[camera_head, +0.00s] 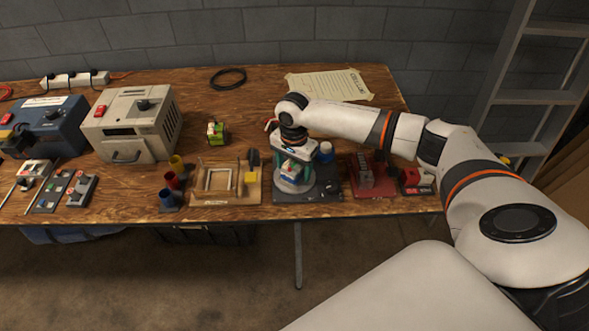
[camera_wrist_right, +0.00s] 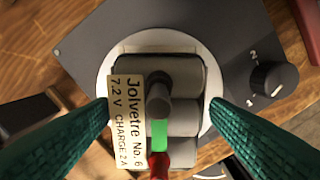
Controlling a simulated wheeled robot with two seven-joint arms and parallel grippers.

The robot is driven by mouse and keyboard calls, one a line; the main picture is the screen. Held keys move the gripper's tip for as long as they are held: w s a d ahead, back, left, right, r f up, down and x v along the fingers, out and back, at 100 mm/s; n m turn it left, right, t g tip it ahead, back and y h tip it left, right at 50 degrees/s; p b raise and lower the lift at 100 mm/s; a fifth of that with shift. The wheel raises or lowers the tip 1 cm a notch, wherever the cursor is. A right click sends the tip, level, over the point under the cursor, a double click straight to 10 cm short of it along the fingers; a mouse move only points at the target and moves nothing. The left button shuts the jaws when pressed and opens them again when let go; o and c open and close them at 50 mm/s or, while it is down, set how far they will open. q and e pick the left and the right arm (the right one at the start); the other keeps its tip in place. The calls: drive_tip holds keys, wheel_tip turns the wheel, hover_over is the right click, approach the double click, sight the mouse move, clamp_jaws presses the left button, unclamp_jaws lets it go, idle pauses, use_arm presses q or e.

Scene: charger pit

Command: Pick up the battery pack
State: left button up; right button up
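The battery pack (camera_wrist_right: 182,75) is a bundle of grey cells with a cream label reading "Jolvetre No. 6, 7.2 V, CHARGE 2A". It sits on a round white plate on a dark grey base (camera_wrist_right: 115,25) with a black knob (camera_wrist_right: 272,79) marked 1 and 2. A green and red connector lies at its lower edge in the wrist view. My right gripper (camera_wrist_right: 160,103) is open, with one green finger on each side of the pack; firm contact does not show. In the head view my right gripper (camera_head: 293,160) points down over the base and largely hides the pack. My left gripper is out of view.
A red unit (camera_head: 361,192) stands right of the base. A wooden frame fixture (camera_head: 205,197) and coloured cups (camera_head: 172,181) stand left. Farther left are a beige box (camera_head: 130,125) and a blue one (camera_head: 50,128). The table behind my gripper is fairly clear.

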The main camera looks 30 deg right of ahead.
drive_tip(key=c, duration=1.4)
